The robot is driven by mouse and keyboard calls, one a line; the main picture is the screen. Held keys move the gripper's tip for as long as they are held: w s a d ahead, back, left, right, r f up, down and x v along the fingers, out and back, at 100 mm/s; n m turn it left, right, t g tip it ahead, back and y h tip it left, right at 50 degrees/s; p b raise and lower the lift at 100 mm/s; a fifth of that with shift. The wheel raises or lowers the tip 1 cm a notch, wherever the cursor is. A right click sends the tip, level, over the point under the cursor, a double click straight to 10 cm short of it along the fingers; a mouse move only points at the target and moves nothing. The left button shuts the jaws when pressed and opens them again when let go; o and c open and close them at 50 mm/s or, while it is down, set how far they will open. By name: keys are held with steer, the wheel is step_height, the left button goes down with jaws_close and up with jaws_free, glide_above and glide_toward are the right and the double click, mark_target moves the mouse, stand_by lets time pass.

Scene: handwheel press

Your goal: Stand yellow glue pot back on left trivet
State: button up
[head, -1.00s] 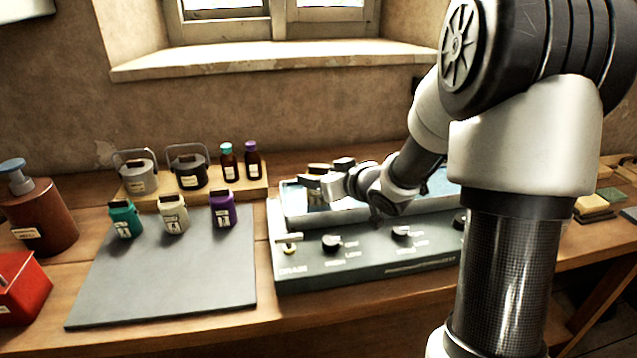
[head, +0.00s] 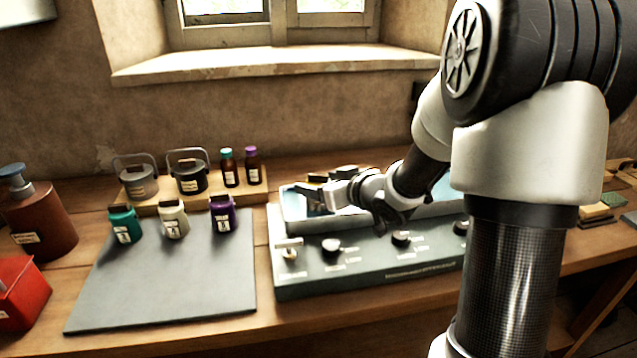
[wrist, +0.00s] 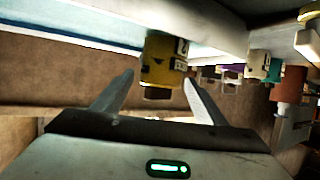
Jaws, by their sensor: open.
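The yellow glue pot (wrist: 163,60) shows in the wrist view, which is upside down, with a dark lid and a white label. It lies ahead of my gripper (wrist: 158,78), between the lines of the two fingers. The fingers are apart with a gap on each side of the pot, and I see no contact. In the head view my gripper (head: 313,193) is low over the left end of the grey bath unit (head: 350,262). I cannot pick out the yellow pot or the left trivet in the head view, where my gripper and arm cover part of the bath.
A grey mat (head: 165,285) lies left of the bath. Teal (head: 124,225), cream (head: 173,219) and purple (head: 222,215) pots stand at its back edge. Behind them a wooden board (head: 200,200) bears two lidded pots and two brown bottles. A red bin (head: 20,295) is far left.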

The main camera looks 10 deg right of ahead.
steer(key=p+v, duration=0.2)
steer(key=v, duration=0.9)
